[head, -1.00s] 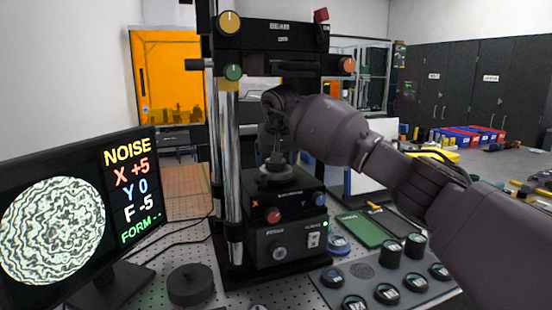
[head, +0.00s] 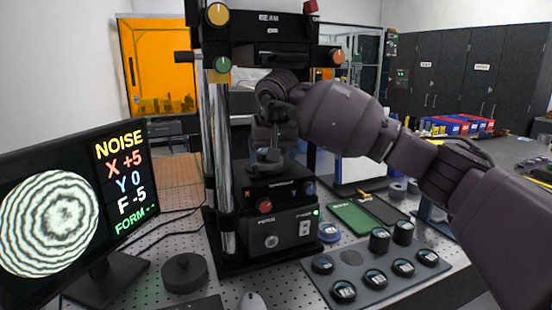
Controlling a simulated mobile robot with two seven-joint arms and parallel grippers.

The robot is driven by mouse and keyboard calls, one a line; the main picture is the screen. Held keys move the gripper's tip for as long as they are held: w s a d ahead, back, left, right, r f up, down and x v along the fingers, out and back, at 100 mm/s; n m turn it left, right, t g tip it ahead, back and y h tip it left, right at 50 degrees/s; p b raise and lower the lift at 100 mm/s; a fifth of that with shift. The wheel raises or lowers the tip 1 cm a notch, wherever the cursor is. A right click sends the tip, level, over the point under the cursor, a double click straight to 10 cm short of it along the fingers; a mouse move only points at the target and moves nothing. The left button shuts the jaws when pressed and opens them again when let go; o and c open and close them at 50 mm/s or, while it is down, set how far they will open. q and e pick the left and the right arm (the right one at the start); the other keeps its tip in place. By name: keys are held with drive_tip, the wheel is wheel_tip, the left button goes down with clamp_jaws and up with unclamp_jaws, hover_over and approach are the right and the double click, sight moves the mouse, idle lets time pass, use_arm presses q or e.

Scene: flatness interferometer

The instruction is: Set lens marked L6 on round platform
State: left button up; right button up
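The round platform (head: 267,168) is the dark disc on top of the stage, under the interferometer's column head. My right gripper (head: 268,150) is directly above it, pointing down, its fingertips at or very near the platform. Its fingers are small and dark here, so I cannot tell whether they are open or hold a lens. Several black-rimmed lenses sit on the grey tray (head: 377,283) at front right; their marks are too small to read, so I cannot pick out L6. One tray seat (head: 351,257) is empty. My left gripper is not in view.
The monitor (head: 75,210) at left shows rings, NOISE, X +5, Y 0, F -5.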

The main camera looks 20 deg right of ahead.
drive_tip(key=shift+s+a, duration=0.2)
drive_tip(key=shift+s, duration=0.9)
drive_tip(key=shift+s+a, duration=0.15)
drive_tip(key=shift+s, duration=0.9)
